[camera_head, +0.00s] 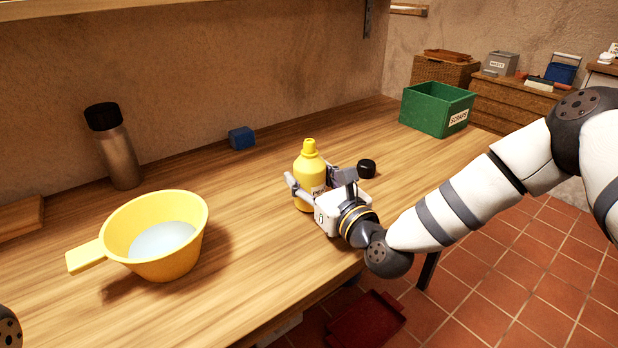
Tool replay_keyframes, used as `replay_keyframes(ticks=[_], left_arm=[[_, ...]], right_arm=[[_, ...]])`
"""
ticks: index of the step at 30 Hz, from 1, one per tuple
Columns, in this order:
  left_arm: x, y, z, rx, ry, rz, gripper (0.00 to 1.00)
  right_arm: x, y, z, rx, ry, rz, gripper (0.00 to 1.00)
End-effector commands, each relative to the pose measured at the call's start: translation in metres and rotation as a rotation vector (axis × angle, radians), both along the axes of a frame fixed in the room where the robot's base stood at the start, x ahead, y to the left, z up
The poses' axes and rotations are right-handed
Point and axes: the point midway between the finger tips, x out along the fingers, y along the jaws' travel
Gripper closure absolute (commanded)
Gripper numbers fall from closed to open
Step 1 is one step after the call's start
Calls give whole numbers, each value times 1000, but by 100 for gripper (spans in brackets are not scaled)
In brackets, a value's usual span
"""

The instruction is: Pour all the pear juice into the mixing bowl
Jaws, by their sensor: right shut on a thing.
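A yellow bottle (309,165) with a narrow neck and a partly hidden label stands upright on the wooden table; I take it to be the pear juice. My right gripper (309,190) is shut on its body from the right, and its fingers hide part of the lower bottle. The mixing bowl (188,246) is yellow with a flat handle pointing left. It stands on the table to the left of the bottle, with something pale and smooth inside at the bottom. My left gripper is not in view; only a bit of my arm shows at the lower left corner.
A blue block (241,138) and a steel flask with a black top (115,150) stand near the wall. A green scraps crate (424,111) is at the far right. The table between bottle and bowl is clear.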

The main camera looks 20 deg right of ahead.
Motion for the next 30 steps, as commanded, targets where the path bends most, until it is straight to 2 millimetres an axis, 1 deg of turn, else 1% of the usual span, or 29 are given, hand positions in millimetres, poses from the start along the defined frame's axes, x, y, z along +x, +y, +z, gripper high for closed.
replay_keyframes(ticks=[1,5,6,8,17,20,23,27,30], left_arm=[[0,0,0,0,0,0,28],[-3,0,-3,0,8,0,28],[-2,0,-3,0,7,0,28],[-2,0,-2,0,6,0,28],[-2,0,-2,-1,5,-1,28],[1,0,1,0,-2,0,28],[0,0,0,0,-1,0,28],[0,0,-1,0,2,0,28],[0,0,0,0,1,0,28]], right_arm=[[0,0,1,1,-3,0,80],[0,0,-5,1,0,-1,80],[0,0,-4,1,1,-1,44],[0,0,-4,0,1,0,31],[0,0,-3,0,0,0,31],[-1,0,-1,-2,-3,2,31],[-21,-6,-4,3,4,-2,31],[-55,-18,2,5,3,-4,31],[-81,-22,2,3,4,-2,31]])
